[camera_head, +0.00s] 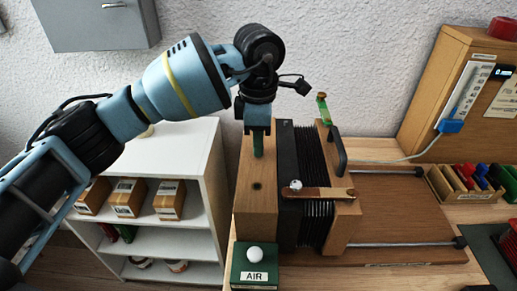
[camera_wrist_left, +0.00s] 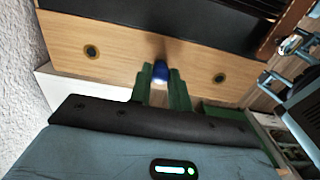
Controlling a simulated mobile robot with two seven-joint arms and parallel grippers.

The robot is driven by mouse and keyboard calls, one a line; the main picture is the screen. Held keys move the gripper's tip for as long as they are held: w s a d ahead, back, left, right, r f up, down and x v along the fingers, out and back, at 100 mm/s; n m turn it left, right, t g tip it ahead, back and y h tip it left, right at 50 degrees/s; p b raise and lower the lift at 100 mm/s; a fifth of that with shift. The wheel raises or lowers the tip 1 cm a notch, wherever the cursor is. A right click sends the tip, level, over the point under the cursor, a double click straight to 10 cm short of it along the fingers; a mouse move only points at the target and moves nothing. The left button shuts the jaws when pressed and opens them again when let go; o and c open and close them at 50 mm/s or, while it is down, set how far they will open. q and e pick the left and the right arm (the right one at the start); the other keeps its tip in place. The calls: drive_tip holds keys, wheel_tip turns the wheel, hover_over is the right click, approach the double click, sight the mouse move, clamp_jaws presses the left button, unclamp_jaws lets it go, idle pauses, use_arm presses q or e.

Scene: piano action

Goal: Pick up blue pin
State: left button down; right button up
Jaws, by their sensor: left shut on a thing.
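My left gripper (camera_head: 258,146) points down at the wooden block (camera_head: 244,205) at the left end of the bellows device. Its green fingers are shut on the blue pin. In the left wrist view the blue pin (camera_wrist_left: 160,71) shows as a rounded blue end between the green fingertips (camera_wrist_left: 160,88), over the wooden block (camera_wrist_left: 125,65). One dark hole shows on each side of it there. I cannot tell whether the pin is seated in the block or clear of it. In the head view the fingers hide the pin.
Black bellows (camera_head: 313,160) with a handle stand right of the block, with rods over a wooden base. A green AIR box (camera_head: 254,268) with a white knob is in front. A white shelf (camera_head: 170,140) stands left. A bin (camera_head: 466,196) of coloured pieces is at right.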

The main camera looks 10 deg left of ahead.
use_arm(q)
drive_tip(key=shift+r, duration=0.85)
drive_tip(key=shift+s+d+r, duration=0.1)
drive_tip(key=shift+s+r, duration=0.1)
drive_tip(key=shift+r, duration=0.7)
drive_tip(key=s+d, duration=0.2)
drive_tip(key=s, duration=0.5)
drive_tip(key=s+d+r+b, duration=0.1)
drive_tip(key=s+d, duration=0.1)
drive_tip(key=s, duration=0.6)
drive_tip(key=shift+d+r, duration=0.25)
drive_tip(key=shift+d, duration=0.15)
drive_tip(key=shift+w+f, duration=0.1)
